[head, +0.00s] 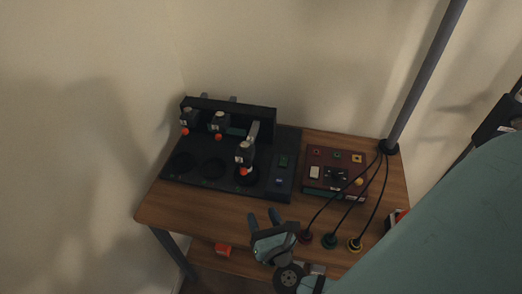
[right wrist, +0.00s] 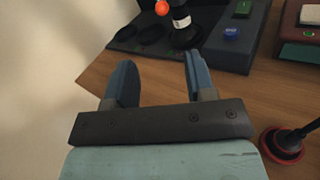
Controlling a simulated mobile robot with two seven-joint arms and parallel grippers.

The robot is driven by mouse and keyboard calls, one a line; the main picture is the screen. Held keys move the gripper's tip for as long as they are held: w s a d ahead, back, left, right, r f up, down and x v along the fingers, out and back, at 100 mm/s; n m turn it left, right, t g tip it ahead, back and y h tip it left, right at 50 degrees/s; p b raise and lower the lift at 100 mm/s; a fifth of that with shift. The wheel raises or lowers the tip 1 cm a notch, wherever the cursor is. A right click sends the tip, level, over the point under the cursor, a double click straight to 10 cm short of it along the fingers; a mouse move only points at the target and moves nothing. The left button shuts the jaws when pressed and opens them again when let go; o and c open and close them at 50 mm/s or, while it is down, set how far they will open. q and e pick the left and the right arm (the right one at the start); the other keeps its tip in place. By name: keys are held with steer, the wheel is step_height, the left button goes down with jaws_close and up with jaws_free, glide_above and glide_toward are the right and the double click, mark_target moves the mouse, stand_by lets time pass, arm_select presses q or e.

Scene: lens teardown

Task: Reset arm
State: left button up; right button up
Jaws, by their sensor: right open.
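My right gripper (head: 264,218) is over the front part of the wooden table (head: 190,213) in the head view, in front of the black station (head: 230,180). In the right wrist view its two blue fingers (right wrist: 158,62) stand wide apart with nothing between them. The station and one of its dark upright heads with an orange ball (right wrist: 162,7) lie beyond the fingertips, apart from them. My left gripper is not in the head view.
A dark red control box (head: 318,185) stands right of the station. Cables run to red (head: 305,237), green (head: 329,241) and yellow (head: 354,244) round bases near the front edge. A grey pole (head: 420,75) rises at the back right. The table's front left is clear.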

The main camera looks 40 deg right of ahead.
stand_by(0.4)
steer(key=f+m+g+y+p, duration=0.1)
steer(key=m, duration=0.3)
steer(key=s+f+m+g+y+p, duration=0.1)
steer(key=m+g, duration=0.1)
steer(key=m, duration=0.2)
steer(key=s+f+m+g+y+p, duration=0.1)
steer(key=m+g+p, duration=0.1)
steer(key=m, duration=0.1)
steer(key=shift+a+f+m, duration=0.2)
steer(key=shift+f+m, duration=0.1)
steer(key=shift+m, duration=0.1)
steer(key=a+m+y+p, duration=0.1)
steer(key=m, duration=0.4)
steer(key=s+a+r+m+g+y+p, duration=0.1)
steer(key=m+y, duration=0.1)
steer(key=m, duration=0.3)
steer(key=s+a+m+y+p, duration=0.1)
steer(key=m+y+p, duration=0.1)
steer(key=m, duration=0.4)
steer(key=shift+s+a+r, duration=0.15)
steer(key=shift+r, duration=0.15)
